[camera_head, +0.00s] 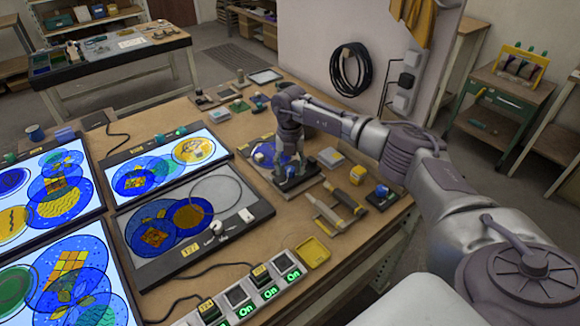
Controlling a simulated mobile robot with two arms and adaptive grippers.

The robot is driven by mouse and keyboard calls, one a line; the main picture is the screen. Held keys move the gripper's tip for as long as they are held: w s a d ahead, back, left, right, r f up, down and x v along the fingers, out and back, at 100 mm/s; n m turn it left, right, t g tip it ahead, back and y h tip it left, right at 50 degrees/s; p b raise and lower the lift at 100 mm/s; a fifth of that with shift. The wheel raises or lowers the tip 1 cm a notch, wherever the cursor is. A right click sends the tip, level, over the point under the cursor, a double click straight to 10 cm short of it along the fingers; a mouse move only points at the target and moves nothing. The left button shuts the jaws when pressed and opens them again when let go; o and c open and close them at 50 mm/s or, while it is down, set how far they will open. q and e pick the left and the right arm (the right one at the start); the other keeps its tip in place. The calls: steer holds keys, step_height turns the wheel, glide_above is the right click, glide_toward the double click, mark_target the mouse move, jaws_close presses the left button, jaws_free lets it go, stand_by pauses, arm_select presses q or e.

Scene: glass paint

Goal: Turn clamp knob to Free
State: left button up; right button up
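My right arm reaches in from the right, and its gripper (290,153) points down over a dark stand (297,184) near the middle of the table. A blue round glass piece (263,154) with a pale part on it lies just left of the gripper. The gripper and wrist cover part of this stand, and I cannot make out a clamp knob or a Free mark there. The fingertips are too small and dark to tell whether they are open or shut. My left gripper is not in view.
Lit panels (165,166) with painted discs and a dark unlit panel (240,190) fill the left. Switches (268,289) reading On line the front edge. A yellow tray (313,252), tools (337,212) and a blue-topped holder (382,196) sit close to the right arm.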

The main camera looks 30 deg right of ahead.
mark_target(290, 169)
steer(key=shift+r, duration=0.1)
step_height(290, 169, up, 12)
stand_by(0.5)
stand_by(0.5)
